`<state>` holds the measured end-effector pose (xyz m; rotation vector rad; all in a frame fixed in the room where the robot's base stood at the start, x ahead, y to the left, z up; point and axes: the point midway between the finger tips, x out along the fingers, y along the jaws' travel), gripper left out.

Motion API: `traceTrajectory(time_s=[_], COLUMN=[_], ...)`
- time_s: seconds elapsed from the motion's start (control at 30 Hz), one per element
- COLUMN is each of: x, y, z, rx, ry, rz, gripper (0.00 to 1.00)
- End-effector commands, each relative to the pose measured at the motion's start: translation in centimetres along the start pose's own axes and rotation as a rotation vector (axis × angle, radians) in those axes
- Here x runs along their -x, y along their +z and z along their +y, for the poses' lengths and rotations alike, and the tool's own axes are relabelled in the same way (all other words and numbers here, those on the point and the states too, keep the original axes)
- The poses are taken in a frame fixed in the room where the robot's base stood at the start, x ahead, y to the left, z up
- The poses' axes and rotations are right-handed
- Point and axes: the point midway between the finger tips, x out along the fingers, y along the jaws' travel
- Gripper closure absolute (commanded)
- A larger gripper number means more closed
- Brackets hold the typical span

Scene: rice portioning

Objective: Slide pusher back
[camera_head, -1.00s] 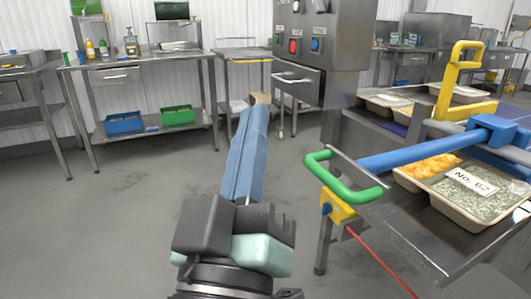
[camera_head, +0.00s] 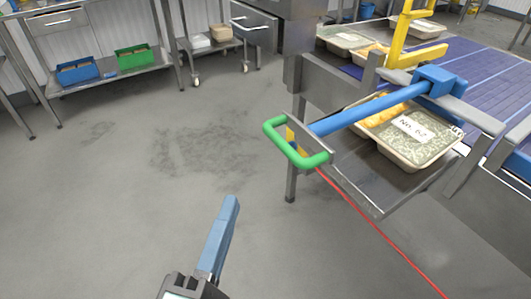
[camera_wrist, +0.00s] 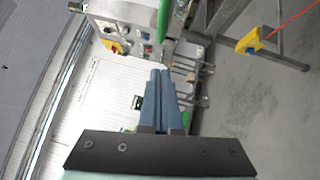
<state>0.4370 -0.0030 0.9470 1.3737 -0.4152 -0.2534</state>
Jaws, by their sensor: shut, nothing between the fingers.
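The pusher has a green loop handle (camera_head: 272,128) and a blue rod (camera_head: 370,110). The rod runs right and away from me to a blue block (camera_head: 440,80) on the conveyor's side rail. My gripper (camera_head: 232,202) is at the lower middle of the head view, left of and nearer than the handle, and apart from it. Its blue fingers are closed together and empty. In the wrist view the closed fingertips (camera_wrist: 160,73) show in the middle, with part of the green handle (camera_wrist: 162,20) above them.
A food tray labelled No. 62 (camera_head: 440,147) sits beside the rod on a steel shelf (camera_head: 375,185). A yellow frame (camera_head: 402,35) stands on the rail behind. A red cable (camera_head: 375,228) hangs below.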

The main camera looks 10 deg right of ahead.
Motion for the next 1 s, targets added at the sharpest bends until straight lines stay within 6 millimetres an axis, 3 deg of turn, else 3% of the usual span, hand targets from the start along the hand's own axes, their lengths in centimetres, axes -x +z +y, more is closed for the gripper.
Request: traceTrajectory(time_s=[0.2,0.33,0.4,0.63,1.0], x=[-4.6,-6.9,-7.5,-9.0,-9.2], y=[0.2,0.2,1.3,2.7,2.9], z=[0.4,0.3,0.3,0.1,0.0], rx=[0.000,0.000,-0.001,-0.002,-0.002], ry=[0.005,0.003,0.000,0.000,0.001], rz=[-0.004,-0.003,-0.004,-0.001,0.000], gripper=[1.00,1.00,1.00,1.00,1.00])
